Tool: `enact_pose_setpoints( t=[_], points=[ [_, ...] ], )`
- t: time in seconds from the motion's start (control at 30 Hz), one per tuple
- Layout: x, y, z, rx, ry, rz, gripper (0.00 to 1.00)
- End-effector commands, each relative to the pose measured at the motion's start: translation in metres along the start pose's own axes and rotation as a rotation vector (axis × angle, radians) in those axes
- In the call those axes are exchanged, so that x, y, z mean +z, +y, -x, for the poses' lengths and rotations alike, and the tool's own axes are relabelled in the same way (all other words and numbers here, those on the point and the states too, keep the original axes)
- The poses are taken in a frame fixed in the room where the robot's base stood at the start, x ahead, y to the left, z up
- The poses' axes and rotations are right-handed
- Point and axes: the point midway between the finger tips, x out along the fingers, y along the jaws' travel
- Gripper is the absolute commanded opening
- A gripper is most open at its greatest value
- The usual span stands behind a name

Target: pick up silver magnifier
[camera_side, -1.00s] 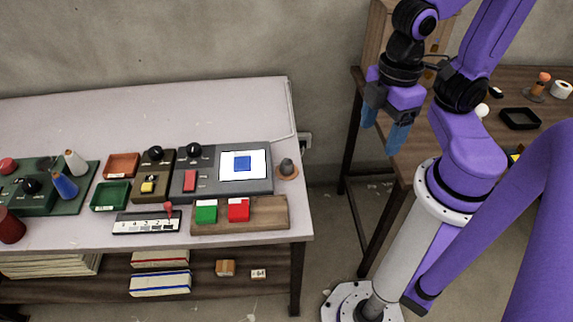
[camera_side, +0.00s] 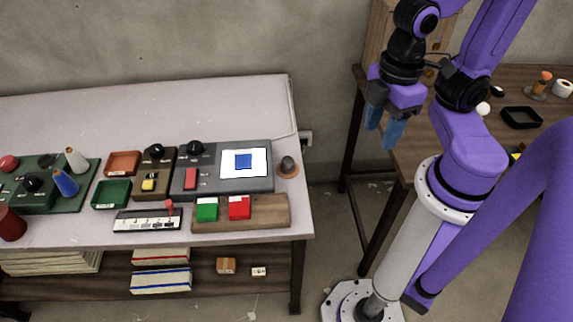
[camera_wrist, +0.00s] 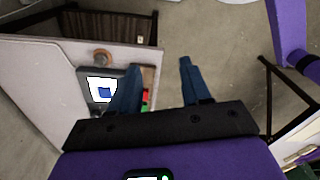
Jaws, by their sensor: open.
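I cannot make out a silver magnifier in either view. My gripper (camera_side: 384,130) hangs in the air over the floor gap between the two tables, with its blue fingers pointing down, apart and empty. The fingers touch nothing. The left finger hides part of the white table's devices in the wrist view.
The white table (camera_side: 130,105) at left holds a grey panel with a lit screen (camera_side: 244,162), red and green blocks on a wooden board (camera_side: 265,213), trays and cones. The brown table (camera_side: 460,120) at right holds a black tray (camera_side: 521,118) and small items.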

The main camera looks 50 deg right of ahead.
Motion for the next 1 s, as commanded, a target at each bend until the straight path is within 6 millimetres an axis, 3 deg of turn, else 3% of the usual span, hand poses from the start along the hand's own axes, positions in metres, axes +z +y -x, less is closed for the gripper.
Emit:
enact_pose_setpoints(
  t=[0.37, 1.0],
  points=[
    [-0.004, 0.004, -0.009, 0.027, -0.047, 0.024, 0.48],
    [-0.061, 0.047, -0.111, 0.476, -0.584, 0.512, 0.48]
  ],
)
